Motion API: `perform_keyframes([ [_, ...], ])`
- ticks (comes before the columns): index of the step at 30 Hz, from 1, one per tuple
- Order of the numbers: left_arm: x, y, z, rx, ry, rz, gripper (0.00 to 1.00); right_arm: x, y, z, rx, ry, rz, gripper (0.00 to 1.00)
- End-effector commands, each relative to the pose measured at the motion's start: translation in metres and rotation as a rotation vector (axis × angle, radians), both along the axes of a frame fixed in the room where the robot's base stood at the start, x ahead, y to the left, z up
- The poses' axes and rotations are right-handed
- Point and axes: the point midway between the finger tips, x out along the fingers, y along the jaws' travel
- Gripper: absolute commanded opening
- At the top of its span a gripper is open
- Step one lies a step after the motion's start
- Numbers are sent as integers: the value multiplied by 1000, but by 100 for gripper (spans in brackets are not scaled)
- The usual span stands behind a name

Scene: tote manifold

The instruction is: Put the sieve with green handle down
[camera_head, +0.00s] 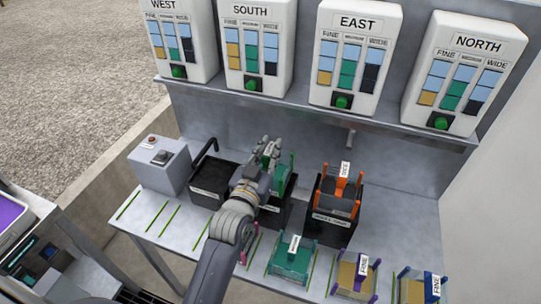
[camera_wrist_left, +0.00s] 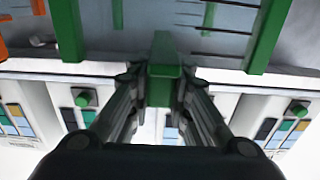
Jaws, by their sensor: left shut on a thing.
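My left gripper (camera_head: 268,152) is shut on the green handle (camera_wrist_left: 164,85) of a sieve. In the head view the sieve with green handle (camera_head: 284,176) shows partly behind my gripper, over or in the middle black bin (camera_head: 272,214). I cannot tell whether the sieve touches the bin. In the left wrist view the handle bar lies between the two fingers, with green side posts (camera_wrist_left: 267,35) at either side. My right gripper is out of view.
A black bin (camera_head: 209,190) stands left and another (camera_head: 331,222) right, the latter holding an orange-handled sieve (camera_head: 345,187). A teal tray (camera_head: 290,262) and purple- and blue-handled sieves line the front edge. A grey box (camera_head: 160,165) stands left. Labelled dispensers (camera_head: 352,60) stand on the shelf behind.

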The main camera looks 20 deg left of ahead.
Motion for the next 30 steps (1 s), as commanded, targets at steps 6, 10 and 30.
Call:
perform_keyframes([
  [6, 6, -1, -11, 1, 4, 0, 0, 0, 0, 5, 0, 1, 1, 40],
  [10, 6, -1, -28, 1, 3, 0, 0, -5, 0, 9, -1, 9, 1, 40],
  [30, 5, -1, -39, 0, 0, 1, 38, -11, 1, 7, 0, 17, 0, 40],
])
